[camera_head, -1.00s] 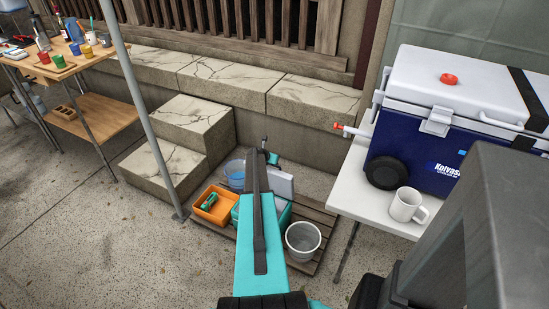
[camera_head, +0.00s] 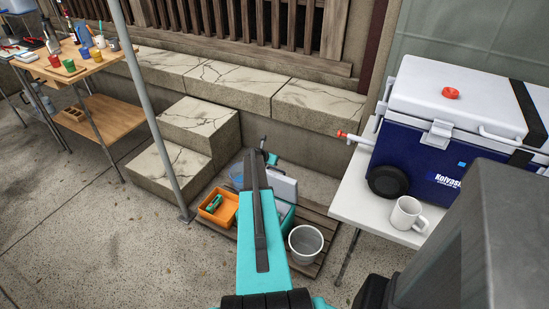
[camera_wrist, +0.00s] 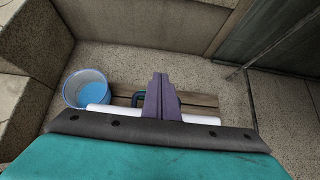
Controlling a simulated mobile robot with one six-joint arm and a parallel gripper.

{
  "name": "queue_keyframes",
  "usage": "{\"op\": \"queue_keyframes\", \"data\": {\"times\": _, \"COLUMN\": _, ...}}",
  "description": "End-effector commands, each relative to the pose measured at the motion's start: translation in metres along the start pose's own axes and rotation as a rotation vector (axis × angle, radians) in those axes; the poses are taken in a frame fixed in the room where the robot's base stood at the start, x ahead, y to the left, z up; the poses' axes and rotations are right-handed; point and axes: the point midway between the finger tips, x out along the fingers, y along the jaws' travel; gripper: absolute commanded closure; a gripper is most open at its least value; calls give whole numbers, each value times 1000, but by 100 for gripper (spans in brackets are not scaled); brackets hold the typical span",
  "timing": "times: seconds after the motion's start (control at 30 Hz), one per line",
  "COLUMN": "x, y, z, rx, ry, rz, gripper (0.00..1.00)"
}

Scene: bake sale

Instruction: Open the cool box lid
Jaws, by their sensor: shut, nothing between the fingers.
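The cool box (camera_head: 410,155) is dark blue with a white lid (camera_head: 470,85) and stands on the white table at the right of the head view. The lid lies closed, with a red round cap on top, a white latch (camera_head: 438,134) at the front and a black strap across it. My gripper (camera_wrist: 161,82) shows in the wrist view with its fingers together and empty, above the pallet area. My teal arm reaches away from the bottom middle of the head view, well left of the cool box. The cool box is not in the wrist view.
A white mug (camera_head: 407,214) stands on the white table (camera_head: 355,205) before the cool box. A grey bucket (camera_head: 306,243) and an orange bin (camera_head: 219,207) sit on a low pallet. A metal pole (camera_head: 150,110) and stone steps (camera_head: 200,122) stand left; open paving lies beyond.

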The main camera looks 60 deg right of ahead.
Motion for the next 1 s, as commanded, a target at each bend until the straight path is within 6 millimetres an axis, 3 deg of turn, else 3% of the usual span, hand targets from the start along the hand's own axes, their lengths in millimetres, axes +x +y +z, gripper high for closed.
{"op": "queue_keyframes", "data": {"times": 0.27, "x": -1, "y": 1, "z": -2, "rx": 2, "ry": 1, "rz": 1, "gripper": 100}}
{"op": "queue_keyframes", "data": {"times": 0.47, "x": -15, "y": 13, "z": -27, "rx": 49, "ry": 30, "rz": 6, "gripper": 100}}
{"op": "queue_keyframes", "data": {"times": 0.67, "x": -54, "y": 41, "z": -96, "rx": 183, "ry": 113, "rz": 7, "gripper": 100}}
{"op": "queue_keyframes", "data": {"times": 1.0, "x": -153, "y": 71, "z": -254, "rx": 482, "ry": 304, "rz": -69, "gripper": 100}}
